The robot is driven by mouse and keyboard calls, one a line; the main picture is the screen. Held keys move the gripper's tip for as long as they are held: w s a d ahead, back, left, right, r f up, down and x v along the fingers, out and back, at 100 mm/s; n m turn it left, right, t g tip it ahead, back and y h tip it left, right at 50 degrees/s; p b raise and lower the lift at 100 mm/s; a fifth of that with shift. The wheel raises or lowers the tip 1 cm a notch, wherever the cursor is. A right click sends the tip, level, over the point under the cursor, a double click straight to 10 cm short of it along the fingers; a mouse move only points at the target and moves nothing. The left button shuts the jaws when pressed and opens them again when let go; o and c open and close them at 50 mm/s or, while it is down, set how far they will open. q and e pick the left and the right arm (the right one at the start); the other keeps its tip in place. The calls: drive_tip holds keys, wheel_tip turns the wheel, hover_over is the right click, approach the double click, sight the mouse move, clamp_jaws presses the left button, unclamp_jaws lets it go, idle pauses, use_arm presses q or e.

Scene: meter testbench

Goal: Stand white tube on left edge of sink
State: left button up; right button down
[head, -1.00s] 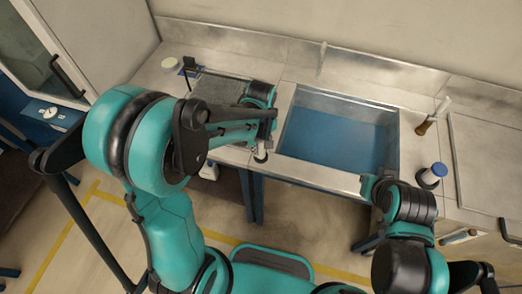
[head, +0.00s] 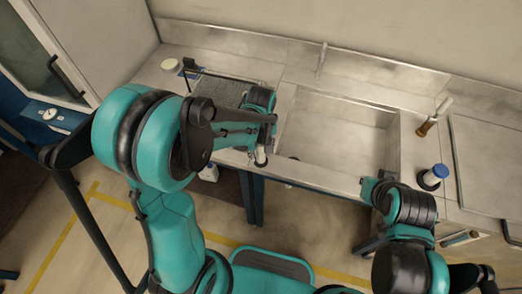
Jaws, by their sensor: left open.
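The sink (head: 342,128) is a pale, rectangular basin set in the counter, right of centre. A small white tube (head: 261,155) appears upright at the sink's left edge, near the counter front. My left gripper (head: 268,133) is open, just above and around the tube's upper part. The arm hides the tube's top, and contact between the fingers and tube cannot be made out. The end of my right arm (head: 376,190) is by the sink's front right corner, and its jaws cannot be read.
A grey mat (head: 222,91), a thin black stand (head: 187,70) and a pale round dish (head: 170,65) are at the left. The sink is clear apart from a dark spot near its front left.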

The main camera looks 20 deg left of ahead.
use_arm(q)
wheel_tip(320, 180, up, 12)
drive_tip(key=p, duration=0.3)
drive_tip(key=shift+f, duration=0.1)
drive_tip(key=s+a+r+m+t, duration=0.4)
drive_tip(key=s+m+t, duration=0.3)
drive_tip(key=s, duration=0.3)
drive_tip(key=shift+s+a+r+m, duration=0.15)
drive_tip(key=shift+a+r+m, duration=0.2)
drive_tip(key=shift+r+m, duration=0.5)
drive_tip(key=shift+f, duration=0.1)
wheel_tip(320, 180, down, 8)
drive_tip(key=b, duration=0.8)
drive_tip(key=shift+f+b, duration=0.15)
drive_tip(key=shift+b, duration=0.15)
